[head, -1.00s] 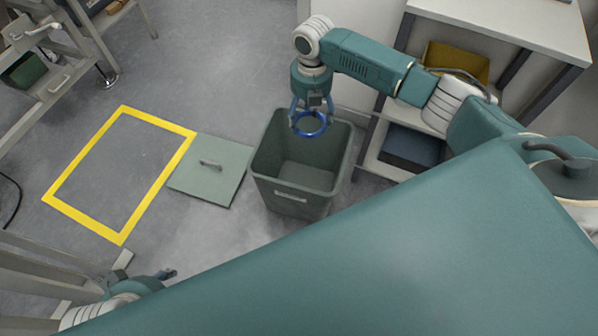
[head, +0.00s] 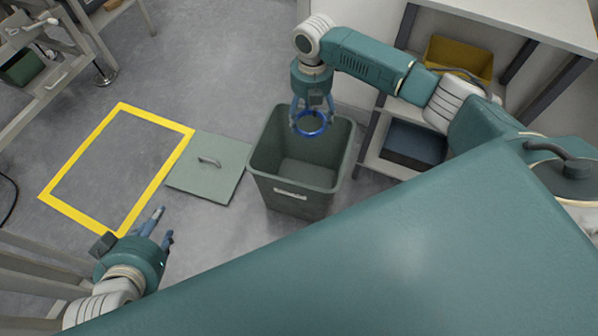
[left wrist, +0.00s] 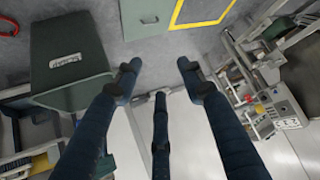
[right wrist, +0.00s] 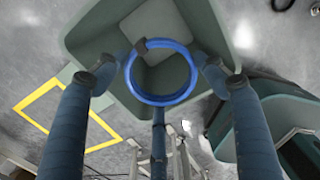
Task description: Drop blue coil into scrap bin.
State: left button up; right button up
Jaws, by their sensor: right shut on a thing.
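The blue coil (head: 311,123) is a ring held by my right gripper (head: 311,115), which points down above the scrap bin. The coil also shows in the right wrist view (right wrist: 162,100), with the gripper's fingers around it and the bin's inside behind it. The scrap bin (head: 290,193) is a dark grey-green open-topped container standing on the floor. It also shows in the left wrist view (left wrist: 68,62). My left gripper (head: 164,224) is at the lower left of the head view, open and empty, away from the bin.
A grey-green lid (head: 209,166) with a handle lies on the floor left of the bin. A yellow floor frame (head: 168,170) is further left. A shelf at right holds a yellow bin (head: 458,62) and a dark blue bin (head: 412,143). Floor between lid and left gripper is clear.

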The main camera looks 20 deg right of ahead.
pick_arm(q)
jog(key=w+d+r+t+h+b, duration=0.2)
jog(key=w+r+t, duration=0.25)
jog(key=r, duration=0.55)
jog(key=w+d+r+t+h+b, duration=0.1)
jog(key=w+d+r+t+b, duration=0.2)
jog(key=r+t, duration=0.5)
notch_tip(320, 180, up, 10)
jog(key=s+t+h, duration=0.1)
jog(key=s+t, duration=0.1)
jog(key=shift+s+f+m+h, duration=0.2)
jog(key=shift+m+h, duration=0.2)
pick_arm(e)
notch_tip(320, 180, down, 4)
jog(key=shift+f, duration=0.1)
pick_arm(q)
jog(key=shift+a, duration=0.1)
pick_arm(e)
jog(key=o, duration=1.2)
notch_tip(320, 180, up, 12)
